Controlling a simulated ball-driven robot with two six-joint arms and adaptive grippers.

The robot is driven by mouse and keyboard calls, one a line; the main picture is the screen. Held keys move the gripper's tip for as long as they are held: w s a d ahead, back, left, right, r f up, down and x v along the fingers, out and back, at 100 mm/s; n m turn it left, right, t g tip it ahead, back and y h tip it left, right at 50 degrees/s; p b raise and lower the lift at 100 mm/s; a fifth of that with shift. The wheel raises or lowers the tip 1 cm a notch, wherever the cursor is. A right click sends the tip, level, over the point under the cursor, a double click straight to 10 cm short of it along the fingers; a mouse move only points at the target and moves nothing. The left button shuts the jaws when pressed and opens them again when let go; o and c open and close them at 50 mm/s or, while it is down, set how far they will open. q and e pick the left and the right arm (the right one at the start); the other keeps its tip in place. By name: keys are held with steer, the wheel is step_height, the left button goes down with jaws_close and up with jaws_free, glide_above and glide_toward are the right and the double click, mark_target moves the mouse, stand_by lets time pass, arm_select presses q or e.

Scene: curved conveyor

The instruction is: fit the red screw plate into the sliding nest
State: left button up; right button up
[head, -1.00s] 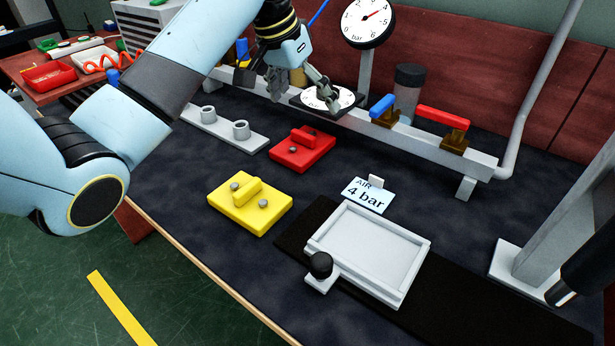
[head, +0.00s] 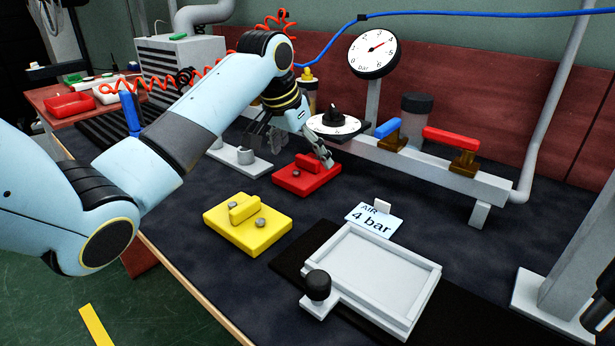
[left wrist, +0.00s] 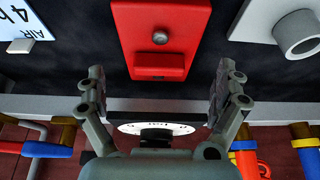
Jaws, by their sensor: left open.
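The red screw plate (head: 307,180) lies flat on the dark bench mat, with a raised red grip block on top. My left gripper (head: 298,148) is open and empty above and behind it. In the left wrist view the red plate (left wrist: 165,28) shows ahead, its grip block between the spread fingers (left wrist: 158,72) in the picture; contact is not visible. The sliding nest (head: 375,268) is a grey, empty, shallow tray with a black knob at its front left, on a black strip nearer the front.
A yellow screw plate (head: 247,222) lies in front of the red one. A round dial (head: 334,124) and a grey rail with blue (head: 388,128) and red (head: 452,138) levers stand behind. A card reading 4 bar (head: 374,219) stands behind the nest.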

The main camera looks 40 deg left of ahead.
mark_target(307, 158)
arm_select(q)
steer(key=b+x, duration=0.1)
steer(key=x, duration=0.3)
steer(key=shift+r, duration=0.1)
steer(key=c, duration=1.4)
steer(key=shift+o, duration=0.2)
steer(key=shift+r, duration=0.35)
steer(key=shift+r+p, duration=0.4)
steer(key=shift+r, duration=0.1)
steer(key=s+p, duration=0.1)
steer(key=s, duration=0.3)
steer(key=shift+s+a+r, duration=0.1)
steer(key=shift+a, duration=0.05)
step_height(307, 158, up, 13)
steer(key=p, duration=0.3)
